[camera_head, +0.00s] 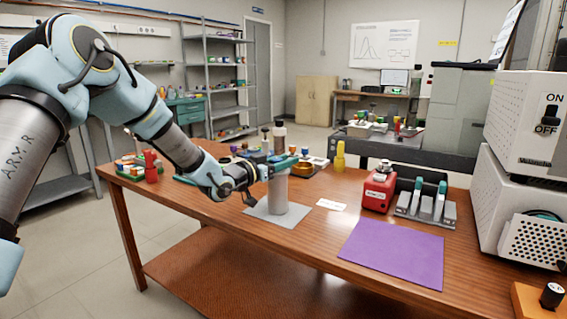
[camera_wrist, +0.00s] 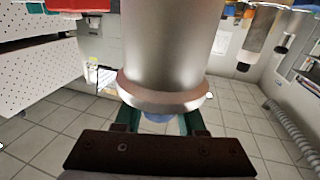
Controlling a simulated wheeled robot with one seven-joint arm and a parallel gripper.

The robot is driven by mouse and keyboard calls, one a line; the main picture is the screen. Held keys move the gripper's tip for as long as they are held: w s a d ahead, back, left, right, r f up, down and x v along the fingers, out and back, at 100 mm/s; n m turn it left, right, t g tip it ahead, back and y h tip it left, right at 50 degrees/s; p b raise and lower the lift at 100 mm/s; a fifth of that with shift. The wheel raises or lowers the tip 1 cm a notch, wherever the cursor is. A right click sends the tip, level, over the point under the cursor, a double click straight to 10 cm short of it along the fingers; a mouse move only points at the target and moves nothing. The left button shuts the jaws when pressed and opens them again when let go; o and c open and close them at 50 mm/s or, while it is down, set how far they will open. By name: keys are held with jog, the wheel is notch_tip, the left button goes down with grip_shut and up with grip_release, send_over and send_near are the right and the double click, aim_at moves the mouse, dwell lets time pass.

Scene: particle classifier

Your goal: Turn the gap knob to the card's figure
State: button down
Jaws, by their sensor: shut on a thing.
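A grey cylindrical classifier (camera_head: 278,195) stands upright on a light grey mat (camera_head: 257,212) on the table. My gripper (camera_head: 276,167) reaches in from the left at its top end. In the wrist view the classifier's body (camera_wrist: 168,45) and its wider rim (camera_wrist: 165,98) fill the middle. My gripper's green fingers (camera_wrist: 160,122) are shut on a blue knob (camera_wrist: 157,117) just beyond that rim. The knob is mostly hidden, and no scale or mark on it can be read. A small white card (camera_head: 331,204) lies right of the mat; its figure is too small to read.
A red device (camera_head: 379,189) and a grey rack (camera_head: 426,209) with teal-topped tubes stand to the right. A purple mat (camera_head: 391,254) lies bare in front of them. A yellow bottle (camera_head: 339,156) and several small items stand behind the classifier. White instruments (camera_head: 520,200) edge the right side.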

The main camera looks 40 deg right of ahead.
jog(key=m+g, duration=0.1)
jog(key=g+p, duration=0.1)
jog(key=m+g, duration=0.1)
jog(key=g, duration=0.1)
jog(key=shift+s+r+m+p, duration=0.1)
jog(key=shift+s+m+p, duration=0.15)
jog(key=shift+m+p, duration=0.05)
jog(key=shift+s+a+m+g+y+p, duration=0.1)
jog(key=shift+s+m+g+y+p, duration=0.1)
jog(key=shift+m+g+y, duration=0.5)
jog(key=shift+s+a+m+g+y+p, duration=0.2)
jog(key=shift+m+g, duration=0.3)
jog(key=shift+g, duration=0.55)
jog(key=shift+s+d+m+g+y+p, duration=0.1)
jog(key=shift+s+m+g+y+p, duration=0.25)
jog(key=shift+m+g, duration=0.4)
jog(key=shift+w+g, duration=0.1)
jog(key=shift+g, duration=0.2)
jog(key=c, duration=0.5)
grip_release()
jog(key=shift+w, duration=0.1)
jog(key=b+v, duration=0.1)
jog(key=v, duration=0.9)
jog(key=shift+w+a+b, duration=0.2)
jog(key=shift+a+b, duration=0.15)
